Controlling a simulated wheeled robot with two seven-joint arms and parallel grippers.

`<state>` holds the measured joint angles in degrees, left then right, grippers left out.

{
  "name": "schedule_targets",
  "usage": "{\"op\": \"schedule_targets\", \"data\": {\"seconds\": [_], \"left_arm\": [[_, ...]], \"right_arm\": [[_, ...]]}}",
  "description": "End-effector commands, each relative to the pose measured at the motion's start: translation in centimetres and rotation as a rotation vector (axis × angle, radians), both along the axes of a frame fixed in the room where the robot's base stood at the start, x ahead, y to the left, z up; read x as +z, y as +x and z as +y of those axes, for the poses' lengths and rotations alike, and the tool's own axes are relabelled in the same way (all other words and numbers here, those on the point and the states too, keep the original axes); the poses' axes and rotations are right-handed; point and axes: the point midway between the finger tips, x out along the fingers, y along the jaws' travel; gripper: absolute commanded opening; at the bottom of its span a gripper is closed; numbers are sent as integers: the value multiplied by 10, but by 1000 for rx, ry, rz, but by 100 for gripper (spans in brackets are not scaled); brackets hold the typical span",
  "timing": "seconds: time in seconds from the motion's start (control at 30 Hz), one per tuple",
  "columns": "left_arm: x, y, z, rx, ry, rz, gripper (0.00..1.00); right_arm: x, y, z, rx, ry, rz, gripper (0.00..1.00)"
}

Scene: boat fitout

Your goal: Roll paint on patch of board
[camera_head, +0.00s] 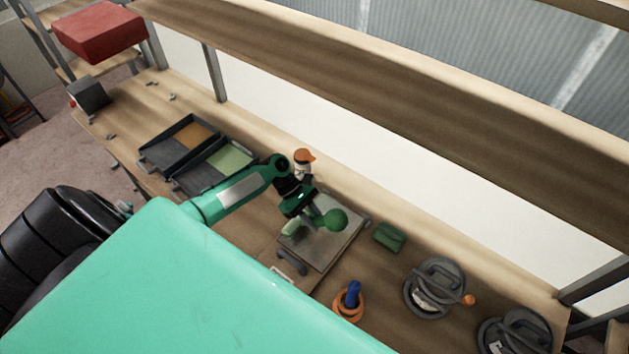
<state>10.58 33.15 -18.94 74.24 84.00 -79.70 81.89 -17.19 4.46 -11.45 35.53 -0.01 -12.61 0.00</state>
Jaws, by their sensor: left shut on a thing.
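The board (322,249) is a pale grey panel lying flat on the wooden bench. My left gripper (300,208) is over its upper left part, shut on what looks like the paint roller (292,229). The roller's light green sleeve shows over the board's left side; whether it touches the board cannot be told. A green rounded knob (335,220) shows beside the gripper and may be part of the roller. The gripper hides the handle and some of the board. A tray with green paint (178,184) and one with orange-brown paint (145,158) stand to the left. My right gripper is not in view.
A bottle with an orange top (304,157) stands behind the gripper. A green block (389,237), an orange ring with a blue part (348,302) and grey coiled items (434,287) lie to the right. A wooden shelf (400,80) overhangs the bench (400,325).

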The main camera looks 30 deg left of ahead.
Motion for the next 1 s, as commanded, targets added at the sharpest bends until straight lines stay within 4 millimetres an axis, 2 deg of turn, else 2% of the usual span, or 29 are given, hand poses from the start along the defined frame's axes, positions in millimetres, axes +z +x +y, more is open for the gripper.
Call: {"op": "schedule_targets", "data": {"seconds": [0.37,0.57,0.73,1.0], "left_arm": [[-3,0,-3,-1,-1,-1,0],[0,-2,-24,-1,-3,-1,0],[-2,-4,-44,-3,-2,-1,0],[-2,-4,-49,-1,0,-1,0]], "right_arm": [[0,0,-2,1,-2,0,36],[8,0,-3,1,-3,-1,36],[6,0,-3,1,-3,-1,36],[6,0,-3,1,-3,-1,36]]}}
